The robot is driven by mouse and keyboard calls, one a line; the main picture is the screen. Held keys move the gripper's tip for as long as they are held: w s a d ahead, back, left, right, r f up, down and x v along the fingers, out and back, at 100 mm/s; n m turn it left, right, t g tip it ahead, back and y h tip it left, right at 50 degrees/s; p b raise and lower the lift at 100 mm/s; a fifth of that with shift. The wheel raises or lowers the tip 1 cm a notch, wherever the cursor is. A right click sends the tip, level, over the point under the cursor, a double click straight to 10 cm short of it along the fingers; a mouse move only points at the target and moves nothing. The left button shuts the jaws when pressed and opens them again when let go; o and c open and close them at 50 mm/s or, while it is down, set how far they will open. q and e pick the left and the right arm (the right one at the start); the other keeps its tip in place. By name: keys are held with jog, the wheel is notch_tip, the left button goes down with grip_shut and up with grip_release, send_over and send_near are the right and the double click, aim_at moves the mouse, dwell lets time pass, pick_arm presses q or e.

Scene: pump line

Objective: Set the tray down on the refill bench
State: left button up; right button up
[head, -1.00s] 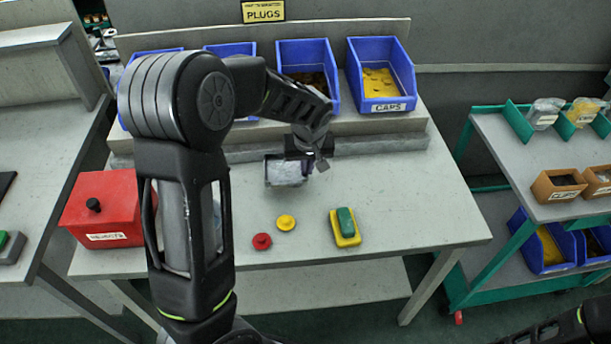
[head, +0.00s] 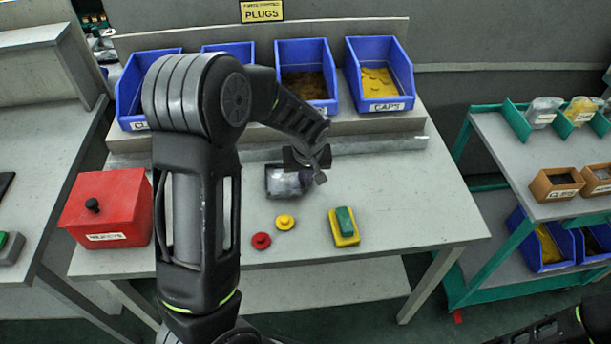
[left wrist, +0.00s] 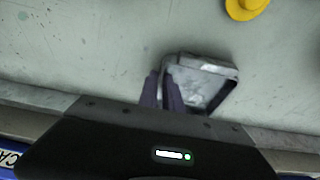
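The tray (head: 286,181) is a small grey, box-like piece over the middle of the grey bench (head: 400,205). It also shows in the left wrist view (left wrist: 207,80), with a raised rim. My left gripper (head: 308,165) is at the tray's far right side in the head view. In the left wrist view my left gripper (left wrist: 162,88) has its dark fingers close together at the tray's edge, apparently shut on its rim. Whether the tray's underside touches the bench cannot be told. My right gripper is not in view; only part of my right arm shows.
A red box (head: 106,208) stands at the bench's left. A red knob (head: 261,241), a yellow knob (head: 285,222) and a yellow-green block (head: 343,227) lie in front of the tray. Blue bins (head: 380,75) line the back. Clear bench surface lies to the right.

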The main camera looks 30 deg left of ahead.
pick_arm(q)
jog(key=o, duration=0.3)
jog(key=v, duration=1.2)
jog(key=shift+r+b, duration=0.2)
jog(key=shift+b, duration=0.15)
dwell(0.4)
